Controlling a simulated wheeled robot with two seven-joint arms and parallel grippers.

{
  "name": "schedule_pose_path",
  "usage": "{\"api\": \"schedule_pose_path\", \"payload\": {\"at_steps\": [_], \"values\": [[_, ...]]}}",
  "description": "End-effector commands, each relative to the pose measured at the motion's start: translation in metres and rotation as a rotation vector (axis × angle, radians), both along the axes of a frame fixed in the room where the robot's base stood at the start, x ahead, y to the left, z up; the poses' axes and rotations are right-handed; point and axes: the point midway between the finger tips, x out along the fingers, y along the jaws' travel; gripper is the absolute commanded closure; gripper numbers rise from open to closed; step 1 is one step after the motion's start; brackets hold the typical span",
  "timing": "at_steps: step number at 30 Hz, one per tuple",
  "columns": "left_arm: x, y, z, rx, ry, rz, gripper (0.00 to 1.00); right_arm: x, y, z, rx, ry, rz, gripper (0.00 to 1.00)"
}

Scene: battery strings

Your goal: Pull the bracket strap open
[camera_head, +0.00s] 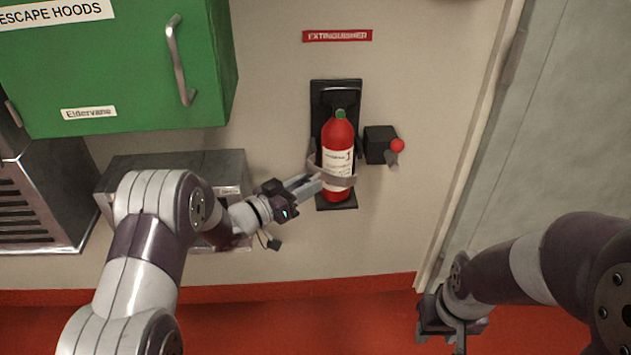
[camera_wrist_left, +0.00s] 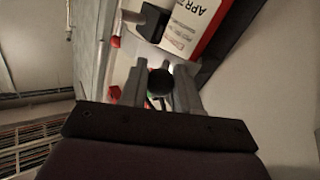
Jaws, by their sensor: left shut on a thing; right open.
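The red extinguisher (camera_head: 338,135) stands upright in its black wall bracket (camera_head: 322,95). The grey bracket strap (camera_head: 340,181) crosses in front of the extinguisher's lower part. My left gripper (camera_head: 312,184) reaches in from the left and is shut at the strap, beside the extinguisher. In the left wrist view, a dark round knob (camera_wrist_left: 160,82) shows between the fingers; its join to the strap is hidden. The extinguisher's label (camera_wrist_left: 190,25) is close behind it. My right gripper (camera_head: 447,322) is open, low at the right, away from the bracket.
A black box with a red ball (camera_head: 380,145) is on the wall just right of the bracket. A green cabinet (camera_head: 130,75) hangs at upper left, with a metal box (camera_head: 175,165) below it. A door frame (camera_head: 475,140) stands at right. The wall below the bracket is clear.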

Motion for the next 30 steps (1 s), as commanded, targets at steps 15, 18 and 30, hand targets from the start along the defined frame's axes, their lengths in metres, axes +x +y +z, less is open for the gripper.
{"api": "schedule_pose_path", "payload": {"at_steps": [15, 18, 30], "values": [[0.004, 0.016, 0.0, 0.001, -0.001, -0.176, 1.0, 0.0, 0.0, 0.012, 0.0, 0.0, 0.0, 0.57], [0.004, 0.017, 0.0, 0.001, -0.002, -0.182, 1.0, 0.0, 0.0, 0.012, 0.0, 0.0, 0.0, 0.57], [0.004, 0.017, 0.0, 0.001, -0.003, -0.183, 0.46, 0.0, 0.0, 0.012, 0.0, 0.0, 0.0, 0.57]]}}
